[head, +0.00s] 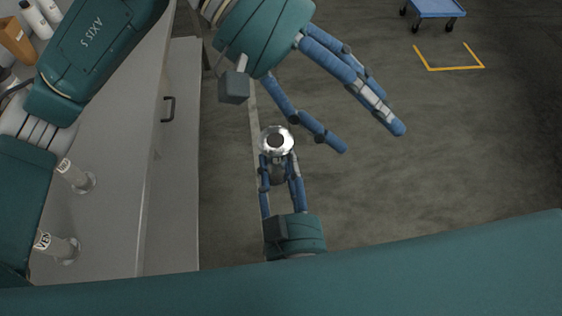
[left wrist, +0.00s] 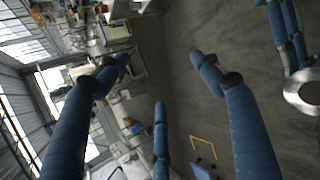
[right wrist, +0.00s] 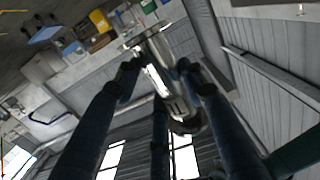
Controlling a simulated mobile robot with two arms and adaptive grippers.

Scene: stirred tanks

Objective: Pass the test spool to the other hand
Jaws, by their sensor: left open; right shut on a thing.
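The test spool (head: 267,138) is a shiny metal piece with a round flange and a dark centre hole. My right gripper (head: 279,170) is shut on it and holds it up in the air, flange uppermost. In the right wrist view the spool (right wrist: 176,105) lies between the blue fingers. My left gripper (head: 368,138) is open and empty, to the right of the spool and apart from it. In the left wrist view its spread fingers show nothing between them, and the spool (left wrist: 304,92) sits at the right edge. The fingers hide the spool's lower part in the head view.
A grey bench (head: 170,150) with a handle on its front stands at the left, with bottles and labelled fittings on top. A blue cart (head: 438,8) and a yellow floor marking (head: 455,68) are far off at upper right. The floor on the right is clear.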

